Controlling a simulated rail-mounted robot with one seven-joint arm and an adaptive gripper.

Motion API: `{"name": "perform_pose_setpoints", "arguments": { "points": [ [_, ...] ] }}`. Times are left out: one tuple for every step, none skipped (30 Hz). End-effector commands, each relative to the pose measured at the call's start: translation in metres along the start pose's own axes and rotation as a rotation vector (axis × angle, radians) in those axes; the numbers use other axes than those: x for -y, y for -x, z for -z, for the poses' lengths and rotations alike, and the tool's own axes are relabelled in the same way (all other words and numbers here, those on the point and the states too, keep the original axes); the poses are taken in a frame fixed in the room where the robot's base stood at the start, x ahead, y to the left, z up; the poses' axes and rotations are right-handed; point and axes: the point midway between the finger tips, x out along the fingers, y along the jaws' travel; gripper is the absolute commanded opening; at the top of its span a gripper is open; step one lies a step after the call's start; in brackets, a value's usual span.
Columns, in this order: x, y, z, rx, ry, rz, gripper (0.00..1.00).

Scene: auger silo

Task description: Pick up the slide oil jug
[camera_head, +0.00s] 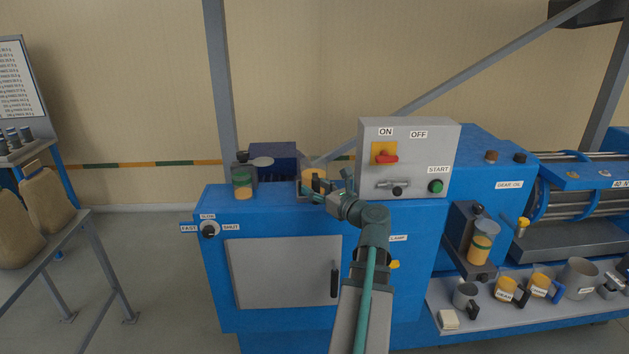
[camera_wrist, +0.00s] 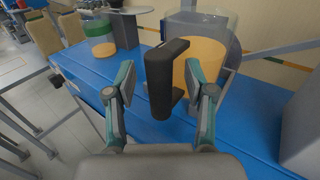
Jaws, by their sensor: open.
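An orange-yellow jug-like vessel (camera_head: 314,173) with a dark handle stands on top of the blue machine, partly hidden by my gripper (camera_head: 311,190). In the wrist view, its black handle (camera_wrist: 160,84) stands upright between the open fingers of my gripper (camera_wrist: 163,92). A gap shows between the handle and each finger. The orange body (camera_wrist: 205,65) is just behind the handle, with a clear-walled container (camera_wrist: 200,28) around or behind it. No label is readable on this vessel.
A green-and-orange jar (camera_head: 243,184) stands left on the blue machine top (camera_head: 280,200). The grey control box (camera_head: 407,158) rises close on the right. A diagonal grey beam (camera_head: 480,57) passes behind. The machine top left of my gripper has some free room.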

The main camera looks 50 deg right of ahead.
Motion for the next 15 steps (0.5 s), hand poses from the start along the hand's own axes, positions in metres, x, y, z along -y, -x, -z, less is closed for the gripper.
{"name": "perform_pose_setpoints", "arguments": {
  "points": [
    [0.0001, -0.0058, -0.0011, 0.0, -0.001, -0.002, 0.54],
    [0.0001, -0.0073, -0.0007, 0.0, 0.0, -0.001, 0.54],
    [0.0001, -0.0082, -0.0003, 0.0, 0.0, 0.0, 0.54],
    [0.0, -0.0084, 0.0, 0.0, 0.0, 0.0, 0.54],
    [-0.0001, -0.0083, 0.0002, 0.0, 0.0, 0.001, 0.54],
    [-0.0001, -0.008, 0.0003, 0.0, 0.0, 0.001, 0.54],
    [-0.0002, -0.0079, 0.0004, 0.0, 0.0, 0.001, 0.54],
    [-0.0002, -0.0078, 0.0004, 0.0, 0.0, 0.001, 0.54],
    [-0.0003, -0.0078, 0.0004, 0.0, 0.0, 0.001, 0.52],
    [-0.0003, -0.0077, 0.0004, 0.0, 0.0, 0.001, 0.47],
    [-0.0002, -0.0077, 0.0004, 0.0, 0.0, 0.001, 0.42],
    [-0.0003, -0.0077, 0.0004, 0.0, 0.0, 0.0, 0.36],
    [-0.0003, -0.0077, 0.0004, 0.0, 0.0, 0.0, 0.31],
    [-0.0003, -0.0077, 0.0003, 0.0, 0.0, 0.0, 0.26],
    [-0.0003, -0.0077, 0.0004, 0.0, 0.0, 0.0, 0.19]
  ]
}}
